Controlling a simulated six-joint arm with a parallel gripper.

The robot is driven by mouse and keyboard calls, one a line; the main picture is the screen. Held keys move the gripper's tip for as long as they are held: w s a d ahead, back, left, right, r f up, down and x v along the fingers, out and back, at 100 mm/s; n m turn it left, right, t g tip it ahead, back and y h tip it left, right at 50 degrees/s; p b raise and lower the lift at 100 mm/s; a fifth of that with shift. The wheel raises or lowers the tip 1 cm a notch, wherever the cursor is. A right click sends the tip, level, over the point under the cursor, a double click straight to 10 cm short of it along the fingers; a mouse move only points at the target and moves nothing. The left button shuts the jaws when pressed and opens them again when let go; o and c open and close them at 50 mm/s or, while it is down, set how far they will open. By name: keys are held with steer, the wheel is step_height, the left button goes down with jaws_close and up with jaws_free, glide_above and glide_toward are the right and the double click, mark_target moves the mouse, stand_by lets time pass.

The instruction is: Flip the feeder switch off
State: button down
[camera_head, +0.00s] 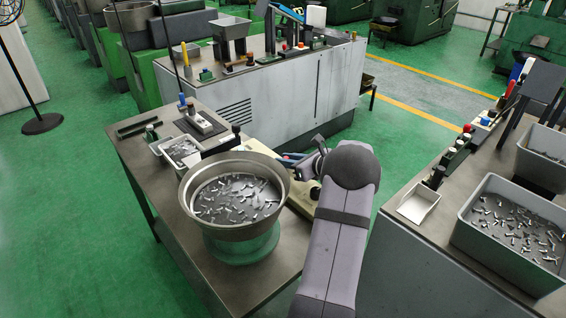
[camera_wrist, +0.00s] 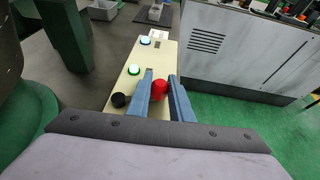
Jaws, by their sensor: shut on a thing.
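A cream control panel (camera_wrist: 136,88) runs along the table edge in the wrist view, and part of it shows behind my arm in the head view (camera_head: 302,199). It carries a red knob (camera_wrist: 160,90), a green button (camera_wrist: 134,69), a pale lit button (camera_wrist: 145,40) and a black knob (camera_wrist: 119,100). My gripper (camera_wrist: 160,77) has its blue fingers on both sides of the red knob, shut on it. I cannot tell which control is the feeder switch; no label is legible. In the head view my gripper (camera_head: 293,159) is partly hidden by my wrist.
A bowl feeder (camera_head: 280,172) full of small metal parts stands on the table (camera_head: 139,170), left of my arm. A grey cabinet (camera_head: 290,95) stands behind. At right a bench (camera_head: 400,235) holds a grey bin (camera_head: 480,245) of parts. Green floor lies between.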

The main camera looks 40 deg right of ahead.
steer(key=m+h+b, duration=0.1)
steer(key=b, duration=0.1)
steer(key=s+m+h+b, duration=0.1)
steer(key=h+b, duration=0.1)
steer(key=shift+s+f, duration=0.15)
steer(key=shift+f, duration=0.2)
steer(key=m+h+b, duration=0.1)
steer(key=b, duration=0.1)
steer(key=s+m+h+b, duration=0.1)
steer(key=b, duration=0.1)
steer(key=m+h+b, duration=0.1)
steer(key=b, duration=0.1)
steer(key=m+g+h+b, duration=0.1)
steer(key=b, duration=0.1)
steer(key=shift+s+a+r, duration=0.1)
steer(key=shift+s+r, duration=0.05)
steer(key=shift+s, duration=0.25)
steer(key=shift+s+r+g+b, duration=0.15)
steer(key=shift+g+b, duration=0.15)
steer(key=shift+b, duration=0.4)
steer(key=shift+r+m+h, duration=0.15)
steer(key=shift+m+h, duration=0.15)
steer(key=c, duration=1.6)
jaws_free()
steer(key=shift+r+p, duration=0.1)
steer(key=shift+p, duration=0.7)
